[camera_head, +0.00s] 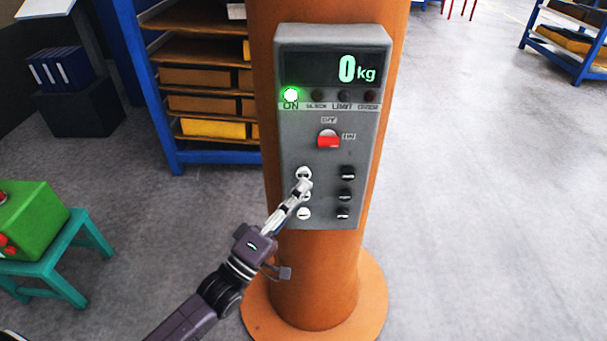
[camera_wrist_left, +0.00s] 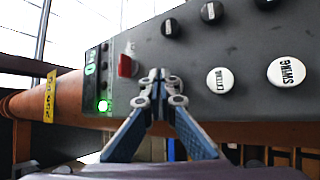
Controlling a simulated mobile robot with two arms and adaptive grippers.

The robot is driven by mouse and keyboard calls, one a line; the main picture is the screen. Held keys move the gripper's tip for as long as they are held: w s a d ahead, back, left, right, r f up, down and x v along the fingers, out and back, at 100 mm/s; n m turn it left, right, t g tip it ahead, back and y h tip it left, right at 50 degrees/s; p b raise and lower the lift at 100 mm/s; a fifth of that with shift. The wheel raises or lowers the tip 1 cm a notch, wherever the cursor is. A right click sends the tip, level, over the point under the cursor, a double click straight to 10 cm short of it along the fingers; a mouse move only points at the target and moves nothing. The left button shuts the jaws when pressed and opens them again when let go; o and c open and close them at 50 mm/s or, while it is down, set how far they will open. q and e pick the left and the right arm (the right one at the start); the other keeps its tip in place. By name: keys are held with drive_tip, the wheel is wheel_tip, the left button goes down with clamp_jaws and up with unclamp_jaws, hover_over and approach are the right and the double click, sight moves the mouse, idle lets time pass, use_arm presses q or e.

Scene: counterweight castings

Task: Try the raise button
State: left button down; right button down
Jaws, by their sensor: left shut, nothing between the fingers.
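A grey control panel (camera_head: 333,110) is fixed to an orange column. White buttons run down its lower left and black buttons down its lower right. My left gripper (camera_head: 305,184) is shut and empty, its tips just below the top white button (camera_head: 303,172) in the head view. In the left wrist view the shut fingertips (camera_wrist_left: 160,76) overlap the place of that button and mostly hide it. No raise label is readable. The wrist view shows white buttons reading EXTEND (camera_wrist_left: 220,80) and SWING (camera_wrist_left: 286,73). Whether the tips touch the panel cannot be told. My right gripper is out of view.
The display (camera_head: 335,69) reads 0 kg and the green ON lamp (camera_head: 291,95) is lit. A red rotary switch (camera_head: 329,140) sits above the buttons. A green box (camera_head: 30,220) stands on a teal stool at left.

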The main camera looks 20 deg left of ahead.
use_arm(q)
drive_tip(key=shift+s+d+p, duration=0.2)
drive_tip(key=shift+s+p, duration=0.1)
drive_tip(key=shift+s, duration=0.5)
drive_tip(key=shift+s+d+p, duration=0.25)
drive_tip(key=shift+s+p, duration=0.05)
drive_tip(key=shift+s, duration=0.5)
drive_tip(key=shift+s+d+p, duration=0.2)
drive_tip(key=shift+s+p, duration=0.1)
drive_tip(key=shift+s, duration=0.5)
